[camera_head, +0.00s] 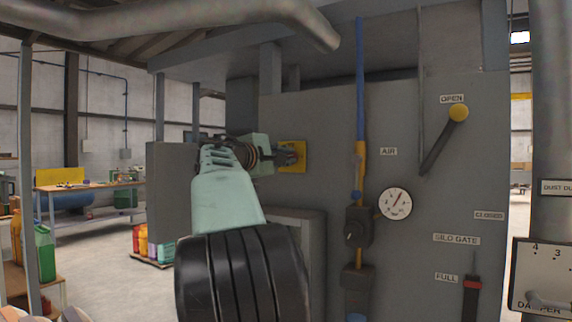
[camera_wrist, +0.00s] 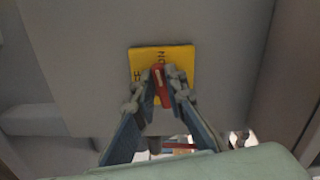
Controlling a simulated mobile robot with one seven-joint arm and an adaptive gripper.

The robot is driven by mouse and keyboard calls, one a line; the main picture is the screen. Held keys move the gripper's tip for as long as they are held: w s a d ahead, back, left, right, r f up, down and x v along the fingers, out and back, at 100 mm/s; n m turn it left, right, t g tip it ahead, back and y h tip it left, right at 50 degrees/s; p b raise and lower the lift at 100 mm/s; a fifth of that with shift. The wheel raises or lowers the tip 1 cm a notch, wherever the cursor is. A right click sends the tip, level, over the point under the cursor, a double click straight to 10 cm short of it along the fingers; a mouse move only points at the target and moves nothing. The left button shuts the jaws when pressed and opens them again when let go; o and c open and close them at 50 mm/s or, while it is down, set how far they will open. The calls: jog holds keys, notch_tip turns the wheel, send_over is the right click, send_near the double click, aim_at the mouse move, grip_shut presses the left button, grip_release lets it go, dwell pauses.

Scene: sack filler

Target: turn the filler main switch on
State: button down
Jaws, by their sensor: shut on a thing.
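The main switch is a red handle (camera_wrist: 159,78) with a pale mark, on a yellow plate (camera_wrist: 188,55). In the wrist view the handle stands nearly upright, its top end near the letters "ON"; other letters at the plate's left are partly hidden. My gripper (camera_wrist: 162,84) is shut on the handle, one finger on each side. In the head view the yellow plate (camera_head: 299,168) sits on the grey machine panel, and my gripper (camera_head: 291,154) reaches it from the left, hiding the handle there.
Right of the switch are a blue air pipe (camera_head: 360,85), a pressure gauge (camera_head: 395,204) and the silo gate lever (camera_head: 437,147) with a yellow knob. A grey cabinet (camera_head: 306,235) stands below. Open floor (camera_head: 100,237) and a workbench (camera_head: 92,189) are at left.

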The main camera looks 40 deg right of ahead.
jog(key=shift+f+m+b, duration=0.2)
jog(key=shift+m+b, duration=0.45)
jog(key=shift+m, duration=0.45)
jog(key=c, duration=2)
grip_release()
jog(key=shift+o, duration=0.2)
jog(key=v, duration=1.2)
